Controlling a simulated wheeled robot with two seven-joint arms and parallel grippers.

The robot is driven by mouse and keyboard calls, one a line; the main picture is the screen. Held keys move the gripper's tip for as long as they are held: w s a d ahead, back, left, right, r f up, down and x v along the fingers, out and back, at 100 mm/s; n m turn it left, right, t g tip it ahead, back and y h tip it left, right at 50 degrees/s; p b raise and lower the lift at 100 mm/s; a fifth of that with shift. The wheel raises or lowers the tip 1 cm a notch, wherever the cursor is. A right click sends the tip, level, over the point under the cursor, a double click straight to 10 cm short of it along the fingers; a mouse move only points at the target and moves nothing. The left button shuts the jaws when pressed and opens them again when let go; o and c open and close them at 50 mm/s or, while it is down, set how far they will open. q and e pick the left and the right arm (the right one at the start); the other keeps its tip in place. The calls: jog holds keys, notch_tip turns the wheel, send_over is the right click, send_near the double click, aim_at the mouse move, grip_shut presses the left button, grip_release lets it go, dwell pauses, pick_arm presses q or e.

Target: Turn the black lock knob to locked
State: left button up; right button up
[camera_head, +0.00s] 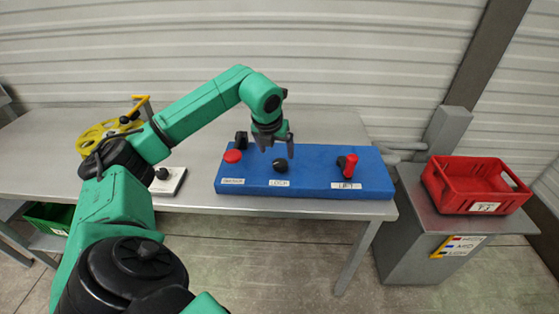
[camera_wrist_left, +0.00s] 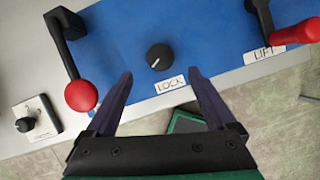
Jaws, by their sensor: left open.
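The black lock knob (camera_head: 280,165) sits on the blue panel (camera_head: 315,160) above a LOCK label. In the left wrist view the knob (camera_wrist_left: 160,57) shows from above, with a white pointer line slanting toward its lower left. My left gripper (camera_head: 277,150) is above the panel, close to the knob and apart from it. In the wrist view its two fingers (camera_wrist_left: 160,88) are spread and empty, with the knob beyond the tips and roughly centred between them. My right gripper is not in view.
A lever with a red ball (camera_wrist_left: 81,95) stands left of the knob. A red LIFT handle (camera_head: 350,165) is to the right. A yellow wheel (camera_head: 100,137) and a white plate with a small black knob (camera_head: 162,174) lie further left. A red crate (camera_head: 475,185) is at right.

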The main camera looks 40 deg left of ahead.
aim_at(280, 163)
pick_arm(q)
jog(key=p+x, duration=0.1)
jog(key=x, duration=0.6)
jog(key=shift+w+f, duration=0.1)
jog(key=shift+f, duration=0.15)
jog(key=c, duration=1.4)
